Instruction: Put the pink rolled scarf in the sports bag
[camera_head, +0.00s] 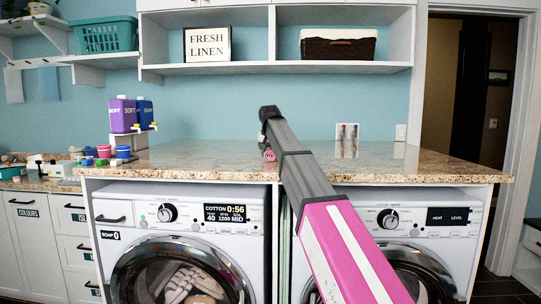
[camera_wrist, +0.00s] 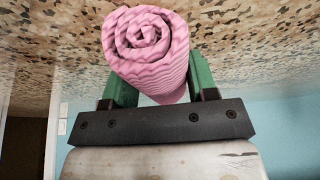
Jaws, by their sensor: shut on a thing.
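The pink rolled scarf (camera_wrist: 150,45) shows its spiral end in the wrist view. The green fingers of my gripper (camera_wrist: 161,85) are on either side of it, shut on it. In the head view, a small pink end of the scarf (camera_head: 269,155) shows just below the tip of my arm, over the granite counter. My arm hides most of the gripper there. I cannot tell whether the scarf touches the counter. No sports bag is visible in either view.
The granite counter (camera_head: 215,158) is mostly clear around my arm. Purple and blue bottles (camera_head: 122,115) stand on a small stand at its left, with colored-lidded tubs near them. Wall shelves (camera_head: 270,68) hang above. A doorway is at the right.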

